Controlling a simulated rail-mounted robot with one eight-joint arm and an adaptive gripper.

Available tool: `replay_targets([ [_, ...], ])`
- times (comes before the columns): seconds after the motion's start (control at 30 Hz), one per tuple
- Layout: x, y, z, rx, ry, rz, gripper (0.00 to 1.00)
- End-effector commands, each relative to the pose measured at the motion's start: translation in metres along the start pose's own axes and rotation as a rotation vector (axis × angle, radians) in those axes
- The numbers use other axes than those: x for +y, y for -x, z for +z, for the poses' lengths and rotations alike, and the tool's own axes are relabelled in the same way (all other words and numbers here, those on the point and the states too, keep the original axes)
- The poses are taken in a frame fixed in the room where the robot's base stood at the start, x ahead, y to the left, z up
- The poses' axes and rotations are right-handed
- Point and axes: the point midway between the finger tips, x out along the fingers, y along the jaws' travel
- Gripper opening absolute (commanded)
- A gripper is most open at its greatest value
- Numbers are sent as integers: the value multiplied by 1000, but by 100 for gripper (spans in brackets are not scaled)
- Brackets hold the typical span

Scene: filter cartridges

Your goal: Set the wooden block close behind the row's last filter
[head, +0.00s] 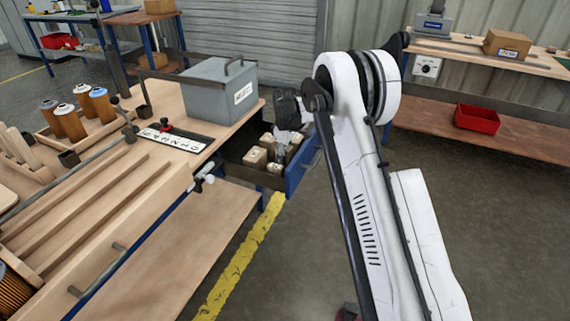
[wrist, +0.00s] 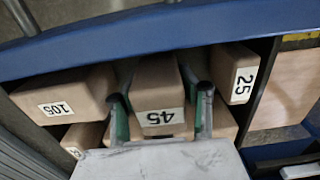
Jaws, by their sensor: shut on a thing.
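My gripper (wrist: 160,108) is shut on a wooden block labelled 45 (wrist: 156,84), with one green-padded finger on each side of it. In the head view my gripper (head: 283,137) is at the open drawer (head: 303,160), partly hidden by my arm. I cannot tell whether the block is lifted off the drawer floor. Blocks labelled 105 (wrist: 62,97) and 25 (wrist: 236,72) lie to its left and right in the wrist view. Several filters, among them an orange one with a white top (head: 71,121), stand upright on the bench at the left.
The drawer's blue front (wrist: 150,30) stands close beyond the blocks. A grey lidded box (head: 218,88) and a lettered plate (head: 176,138) sit on the wooden bench (head: 185,105) between the drawer and the filters. Long wooden rails (head: 90,200) lie at the bench's near side.

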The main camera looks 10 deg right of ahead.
Motion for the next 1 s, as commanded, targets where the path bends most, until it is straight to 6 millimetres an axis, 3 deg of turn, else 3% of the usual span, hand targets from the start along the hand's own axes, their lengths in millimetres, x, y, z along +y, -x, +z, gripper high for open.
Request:
replay_targets([
  [0.13, 0, -22, 0, 0, 0, 0, 7],
  [0.57, 0, -27, 0, 0, 0, 0, 7],
  [0.6, 0, -26, 0, 0, 0, 0, 40],
  [0.7, 0, -26, 0, 0, 0, 0, 53],
  [1.0, 0, -26, 0, 0, 0, 0, 55],
])
